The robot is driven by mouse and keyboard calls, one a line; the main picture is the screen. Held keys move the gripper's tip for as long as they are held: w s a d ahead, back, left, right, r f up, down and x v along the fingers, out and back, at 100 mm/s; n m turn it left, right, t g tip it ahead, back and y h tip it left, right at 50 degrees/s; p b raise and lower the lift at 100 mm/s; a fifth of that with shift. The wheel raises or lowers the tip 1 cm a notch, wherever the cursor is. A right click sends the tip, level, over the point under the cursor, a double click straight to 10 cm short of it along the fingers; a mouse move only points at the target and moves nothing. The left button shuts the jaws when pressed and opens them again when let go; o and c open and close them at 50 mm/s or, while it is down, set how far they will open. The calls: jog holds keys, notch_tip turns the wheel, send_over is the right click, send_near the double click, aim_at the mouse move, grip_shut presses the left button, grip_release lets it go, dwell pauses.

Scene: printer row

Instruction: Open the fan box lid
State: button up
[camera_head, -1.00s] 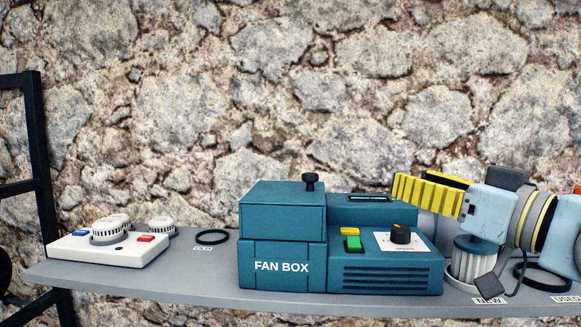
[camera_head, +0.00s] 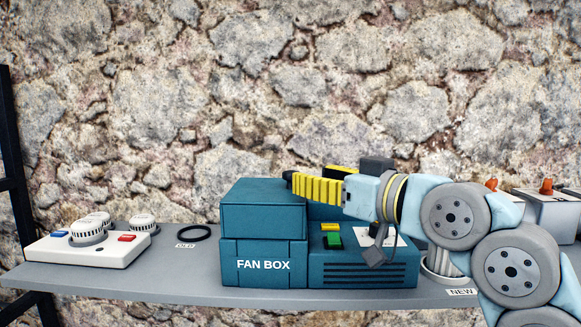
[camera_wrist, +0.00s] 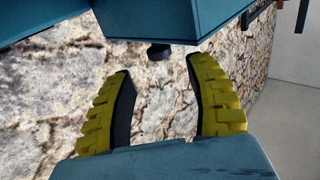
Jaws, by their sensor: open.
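The blue fan box (camera_head: 360,274) stands on the grey shelf, with its white lettering facing forward. Its lid (camera_head: 262,216), the raised block on the left, sits flat and closed. A small black knob (camera_head: 287,176) at the lid's right edge is mostly covered by my gripper (camera_head: 297,183) in the head view. My gripper comes in from the right with its yellow ribbed fingers spread. In the wrist view the knob (camera_wrist: 158,52) hangs from the lid between the fingertips (camera_wrist: 157,68), at or just beyond them, with gaps on both sides. Nothing is held.
A green button (camera_head: 334,241), a yellow button (camera_head: 330,227) and a partly hidden dial panel lie below my arm. A white tray (camera_head: 88,246) with round parts and a black ring (camera_head: 195,232) sit left. A pleated filter (camera_head: 438,266) stands right, partly hidden.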

aim_at(290, 172)
jog(key=shift+p+x, duration=0.55)
jog(key=shift+x, duration=2.55)
jog(key=shift+c, duration=0.3)
grip_shut()
